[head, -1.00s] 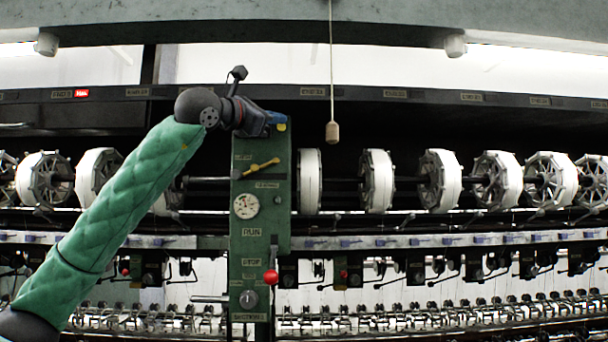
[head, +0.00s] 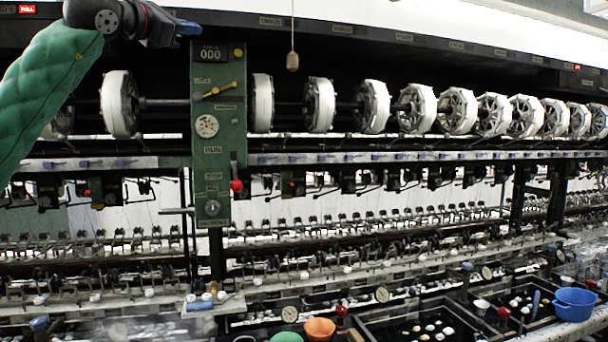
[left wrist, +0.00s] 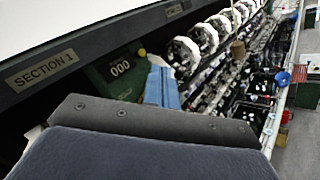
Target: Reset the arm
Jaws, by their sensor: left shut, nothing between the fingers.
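My left gripper (head: 186,27) is at the upper left of the head view, its blue fingers closed together and empty. It is just above and in front of the top of the green control panel (head: 232,150). In the left wrist view the shut blue fingers (left wrist: 162,86) show beside the panel's counter (left wrist: 120,67), which reads 000. My left arm, in a green quilted sleeve, comes in from the left edge. My right gripper is not in view.
A yellow lever (head: 218,90) and a red knob (head: 236,185) are on the panel. A wooden pull (head: 292,61) hangs on a cord to its right. White reels (head: 320,104) line the machine. Below are basins, an orange bowl (head: 319,329) and a blue tub (head: 575,304).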

